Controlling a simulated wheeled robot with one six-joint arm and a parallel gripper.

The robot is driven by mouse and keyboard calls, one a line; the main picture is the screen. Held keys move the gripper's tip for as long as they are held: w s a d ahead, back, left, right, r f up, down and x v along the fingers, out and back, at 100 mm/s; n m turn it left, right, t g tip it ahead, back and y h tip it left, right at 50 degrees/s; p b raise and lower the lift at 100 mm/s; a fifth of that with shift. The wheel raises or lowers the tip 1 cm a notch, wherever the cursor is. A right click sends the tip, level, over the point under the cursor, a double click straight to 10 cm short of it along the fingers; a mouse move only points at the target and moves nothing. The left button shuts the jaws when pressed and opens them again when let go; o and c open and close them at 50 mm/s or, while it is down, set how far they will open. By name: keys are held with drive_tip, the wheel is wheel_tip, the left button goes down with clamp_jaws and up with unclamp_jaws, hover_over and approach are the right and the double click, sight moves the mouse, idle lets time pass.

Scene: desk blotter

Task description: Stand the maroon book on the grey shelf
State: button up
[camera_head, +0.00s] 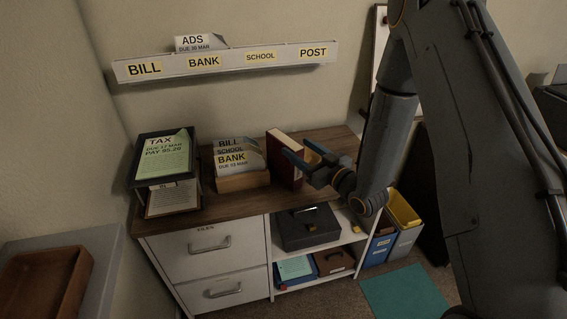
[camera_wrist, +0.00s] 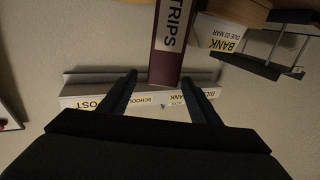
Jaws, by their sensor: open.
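The maroon book (camera_head: 284,162) stands upright on the brown desk top, right of the letter holder. My gripper (camera_head: 298,153) is open and empty at the book's right side. In the wrist view the book's end lies between the lines of the two fingers (camera_wrist: 160,95), just beyond them; I cannot tell if they touch it. I cannot tell which surface is the grey shelf; a light grey labelled wall rack (camera_head: 226,68) hangs above, and a grey surface (camera_head: 104,262) is at lower left.
A wooden letter holder (camera_head: 243,182) stands close left of the book, and a black paper tray (camera_head: 136,178) farther left. A wooden tray (camera_head: 28,291) rests on the grey surface. A dark box (camera_head: 309,229) sits in the cabinet's open bay. My arm hides the right side.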

sight(284, 138)
drive_tip(key=shift+p+x, duration=0.5)
drive_tip(key=shift+x, duration=1)
drive_tip(key=p+x, duration=0.2)
drive_tip(key=x, duration=0.2)
drive_tip(key=shift+w+a+f, duration=0.2)
drive_tip(key=shift+a, duration=0.2)
drive_tip(key=shift+r, duration=0.1)
clamp_jaws()
